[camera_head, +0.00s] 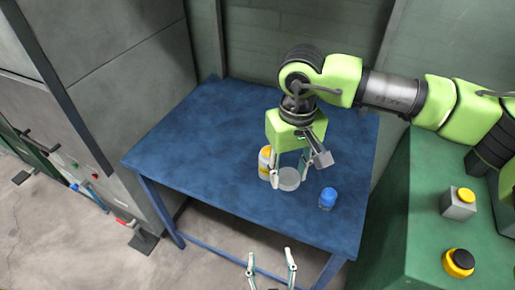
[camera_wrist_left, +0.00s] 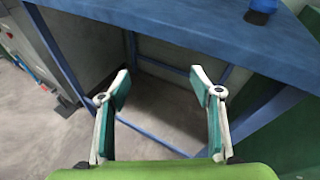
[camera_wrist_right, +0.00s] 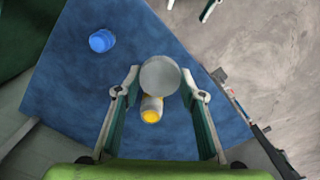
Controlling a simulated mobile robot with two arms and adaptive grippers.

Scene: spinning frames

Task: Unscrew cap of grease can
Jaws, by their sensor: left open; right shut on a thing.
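The grease can, a round light grey thing seen mostly from its top (camera_head: 289,180), is at the front of the blue table. It also shows as a grey disc (camera_wrist_right: 160,74) in the right wrist view. My right gripper (camera_head: 290,170) reaches down from above and is shut on it, one finger on each side. I cannot tell whether the fingers hold the cap or the body, and the can's lower part is hidden. My left gripper (camera_head: 270,257) is open and empty in front of the table. Its spread fingers (camera_wrist_left: 160,88) have nothing between them in the left wrist view.
A white and yellow bottle (camera_head: 264,160) stands close beside the grey can; its yellow top (camera_wrist_right: 151,115) shows below it in the right wrist view. A blue container (camera_head: 327,198) stands to the right near the front edge. The table's left part (camera_head: 190,140) is clear.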

